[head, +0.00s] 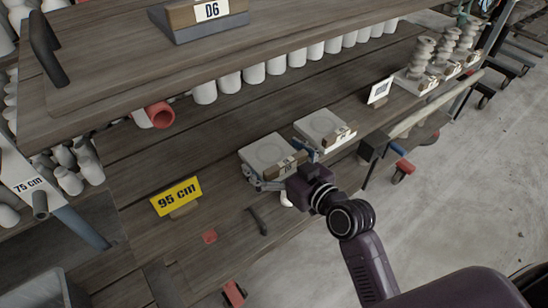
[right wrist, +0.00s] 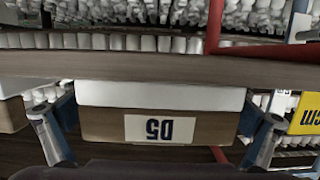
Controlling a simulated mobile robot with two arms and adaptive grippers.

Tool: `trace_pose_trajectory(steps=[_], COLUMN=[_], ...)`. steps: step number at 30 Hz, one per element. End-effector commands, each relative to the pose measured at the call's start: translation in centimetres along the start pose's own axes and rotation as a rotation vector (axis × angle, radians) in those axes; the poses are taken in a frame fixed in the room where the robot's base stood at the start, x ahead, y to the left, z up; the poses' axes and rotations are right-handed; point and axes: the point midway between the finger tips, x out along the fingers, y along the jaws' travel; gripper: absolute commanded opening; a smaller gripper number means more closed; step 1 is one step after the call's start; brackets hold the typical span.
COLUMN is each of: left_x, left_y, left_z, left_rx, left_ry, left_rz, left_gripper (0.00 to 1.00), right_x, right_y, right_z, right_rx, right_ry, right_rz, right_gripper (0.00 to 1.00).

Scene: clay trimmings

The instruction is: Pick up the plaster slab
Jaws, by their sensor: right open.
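A pale, flat plaster slab (head: 266,150) lies on the wooden shelf in the head view, with a wooden label block at its front edge. In the right wrist view the white slab (right wrist: 160,94) shows edge-on beside a wooden block with a D5 label (right wrist: 160,128). My right gripper (head: 282,166) is open around this slab, one finger at each side. In the right wrist view the fingers of my right gripper (right wrist: 160,115) stand left and right of the slab and block; I cannot tell whether they touch. My left gripper is not in view.
A second pale slab (head: 319,126) with its own label block lies close on the right. A yellow 95 cm sign (head: 176,196), a dark tool (head: 257,221) and a red piece (head: 209,237) lie nearby.

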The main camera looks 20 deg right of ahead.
Motion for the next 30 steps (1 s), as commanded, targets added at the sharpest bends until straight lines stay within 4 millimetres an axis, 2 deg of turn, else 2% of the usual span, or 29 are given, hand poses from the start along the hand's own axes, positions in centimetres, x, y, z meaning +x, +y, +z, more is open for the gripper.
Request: trace_pose_trajectory(steps=[2, 15, 24, 30], left_x=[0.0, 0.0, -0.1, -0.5], left_y=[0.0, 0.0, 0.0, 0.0], left_z=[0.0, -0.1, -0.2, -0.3], left_rx=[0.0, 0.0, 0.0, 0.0], left_ry=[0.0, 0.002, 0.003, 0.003], left_rz=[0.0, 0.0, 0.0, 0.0], left_gripper=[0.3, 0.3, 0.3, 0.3], right_x=[0.0, -0.1, -0.1, -0.5], right_y=[0.0, 0.0, 0.0, 0.0], right_z=[0.0, 0.0, -0.5, -2.4], right_rx=[0.0, 0.0, -0.001, -0.002], right_ry=[0.0, 0.0, 0.005, 0.008], right_rz=[0.0, 0.0, 0.001, 0.001], right_gripper=[0.98, 0.5, 0.5, 0.5])
